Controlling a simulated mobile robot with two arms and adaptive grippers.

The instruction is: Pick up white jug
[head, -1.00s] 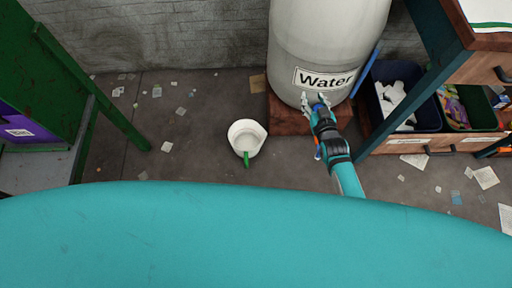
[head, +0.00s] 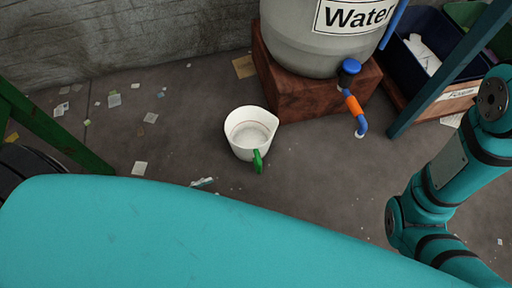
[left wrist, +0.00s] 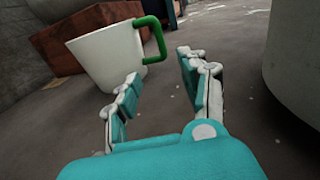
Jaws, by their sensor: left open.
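The white jug (head: 243,137) stands upright on the floor in the middle of the head view, its green handle (head: 258,160) turned toward me. In the left wrist view the jug (left wrist: 96,58) is just ahead and to the left, with the handle at its upper right. My left gripper (left wrist: 160,68) is open and empty, its fingers short of the jug and apart from it. The handle shows above and beyond the gap between the fingers. I cannot make out either gripper in the head view; a teal arm of mine is at the right there.
A water tank (head: 315,55) with a blue and orange tap (head: 351,100) stands on a reddish-brown block (head: 290,100) behind the jug. A dark bin (head: 420,62) and a teal post (head: 450,72) are at right. Paper scraps lie about.

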